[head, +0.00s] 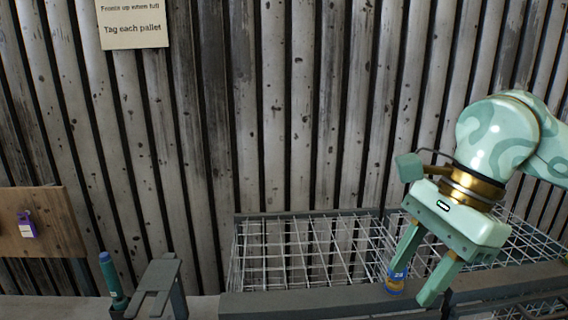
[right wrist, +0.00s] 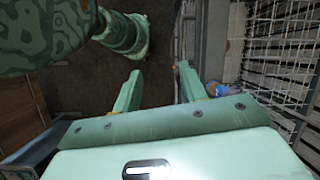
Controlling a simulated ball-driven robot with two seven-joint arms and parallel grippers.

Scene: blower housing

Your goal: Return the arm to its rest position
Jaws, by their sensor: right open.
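My right arm comes in from the right in the head view. Its pale green right gripper (head: 411,287) points down over the front rim of the wire basket (head: 300,250). Its two fingers stand apart with nothing between them. The right wrist view also shows the open right gripper (right wrist: 158,72), with a dark floor beyond its fingertips. A small blue and yellow item with a number label (head: 397,280) is by the left finger in the head view. In the right wrist view this blue item (right wrist: 222,90) lies outside the fingers. My left gripper is not in view.
A grey bracket (head: 160,285) and a teal bottle-like item (head: 110,278) stand at the lower left. A wooden board (head: 50,225) with a purple tag (head: 27,225) is at far left. A corrugated wall (head: 280,120) with a sign (head: 133,24) closes the back.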

